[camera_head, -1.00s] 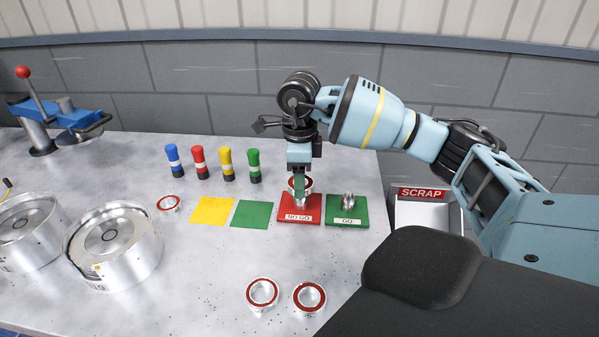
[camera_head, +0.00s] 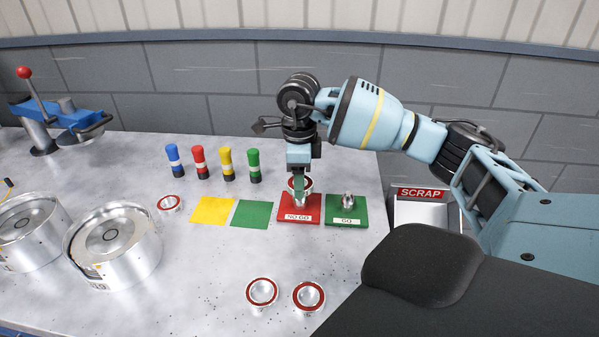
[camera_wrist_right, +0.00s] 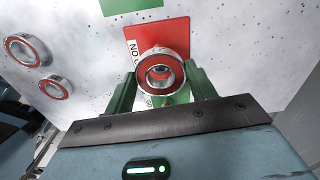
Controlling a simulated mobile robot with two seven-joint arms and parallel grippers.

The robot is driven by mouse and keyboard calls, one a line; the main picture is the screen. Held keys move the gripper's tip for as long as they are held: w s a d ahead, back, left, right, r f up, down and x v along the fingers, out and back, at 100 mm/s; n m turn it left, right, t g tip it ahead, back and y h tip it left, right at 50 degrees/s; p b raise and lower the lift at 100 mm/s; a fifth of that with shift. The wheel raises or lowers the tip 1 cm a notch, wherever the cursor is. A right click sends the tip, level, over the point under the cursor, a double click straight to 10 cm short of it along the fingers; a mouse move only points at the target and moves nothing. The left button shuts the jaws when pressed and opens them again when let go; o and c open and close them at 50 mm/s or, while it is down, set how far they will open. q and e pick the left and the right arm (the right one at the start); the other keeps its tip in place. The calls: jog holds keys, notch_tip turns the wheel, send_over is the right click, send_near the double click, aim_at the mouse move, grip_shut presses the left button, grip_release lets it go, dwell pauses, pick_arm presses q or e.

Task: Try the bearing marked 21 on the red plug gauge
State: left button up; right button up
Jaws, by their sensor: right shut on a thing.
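My right gripper (camera_head: 300,188) points down over the red NO GO pad (camera_head: 285,208). Its green fingers are shut on a bearing with a red ring (camera_wrist_right: 147,63), which also shows in the head view (camera_head: 307,183). The metal red plug gauge (camera_head: 304,203) stands on the pad directly below the bearing. In the wrist view the plug shows through the bore, roughly centred. I cannot tell whether the bearing is just above the plug or touching its top. No number on the bearing is legible. My left gripper is not in view.
The green GO pad (camera_head: 347,221) with its plug (camera_head: 347,201) is close on the right; the SCRAP bin (camera_head: 424,208) lies beyond. Yellow (camera_head: 212,211) and green (camera_head: 252,214) mats lie left. Loose bearings (camera_head: 262,291) (camera_head: 308,296) lie in front, another (camera_head: 169,203) further left.

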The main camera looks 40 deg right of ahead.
dwell(0.5)
jog(key=shift+f, duration=0.35)
dwell(0.5)
jog(key=o, duration=1.7)
jog(key=shift+o, duration=0.2)
